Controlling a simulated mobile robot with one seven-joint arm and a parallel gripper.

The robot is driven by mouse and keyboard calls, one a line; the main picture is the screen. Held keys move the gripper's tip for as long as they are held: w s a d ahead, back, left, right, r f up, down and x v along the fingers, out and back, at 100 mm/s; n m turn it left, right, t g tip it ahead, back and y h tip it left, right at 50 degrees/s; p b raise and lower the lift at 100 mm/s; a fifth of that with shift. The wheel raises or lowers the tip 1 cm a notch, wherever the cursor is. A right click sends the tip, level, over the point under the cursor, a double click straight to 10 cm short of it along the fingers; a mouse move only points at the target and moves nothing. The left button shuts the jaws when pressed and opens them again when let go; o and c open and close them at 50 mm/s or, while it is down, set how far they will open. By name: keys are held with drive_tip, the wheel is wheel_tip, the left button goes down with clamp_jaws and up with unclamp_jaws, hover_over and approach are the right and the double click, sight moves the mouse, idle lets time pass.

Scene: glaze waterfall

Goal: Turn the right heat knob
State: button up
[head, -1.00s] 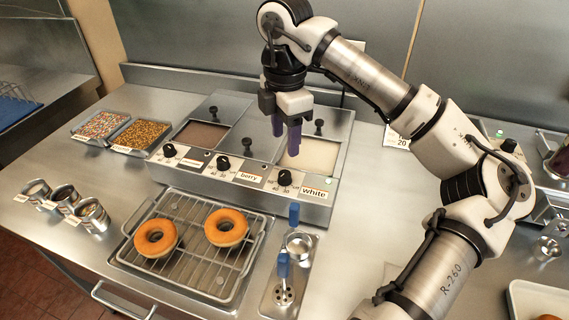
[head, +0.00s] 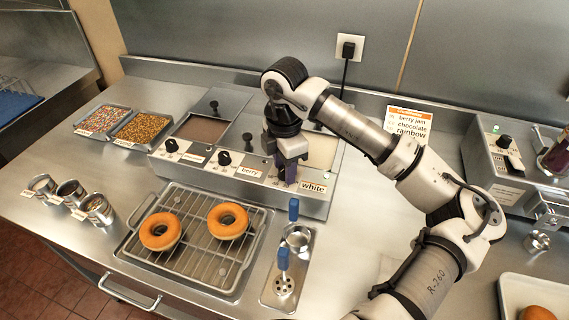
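The glaze warmer (head: 240,190) has three heat knobs along its sloped front. The left knob (head: 171,145) and the middle knob (head: 223,158), by the "berry" label (head: 250,172), are black and in plain view. The right knob, beside the "white" label (head: 314,187), is hidden behind my gripper. My gripper (head: 287,177) points down at that spot, its purple fingers low against the front panel. I cannot tell whether the fingers touch the knob or are closed on it.
A rack (head: 195,262) with two doughnuts stands in front of the warmer. A utensil holder (head: 277,295) with blue-handled tools is close in front of my gripper. An order card (head: 408,124) stands behind my arm. Another machine (head: 505,165) is at right.

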drive_tip(key=c, duration=0.7)
drive_tip(key=shift+f+n+b, duration=0.1)
drive_tip(key=shift+n+b, duration=0.2)
drive_tip(key=shift+b, duration=0.35)
drive_tip(key=n+b, duration=0.1)
drive_tip(key=b, duration=0.2)
drive_tip(key=shift+f+n, duration=0.15)
drive_tip(key=shift+n, duration=0.25)
drive_tip(key=n+b, duration=0.4)
drive_tip(key=b, duration=0.1)
drive_tip(key=shift+n, duration=0.3)
drive_tip(key=n+b, duration=0.3)
drive_tip(key=n, duration=0.2)
drive_tip(key=shift+r, duration=0.2)
drive_tip(key=n+b, duration=0.1)
drive_tip(key=n, duration=0.4)
drive_tip(key=shift+r+n+b, duration=0.1)
drive_tip(key=shift+n+b, duration=0.3)
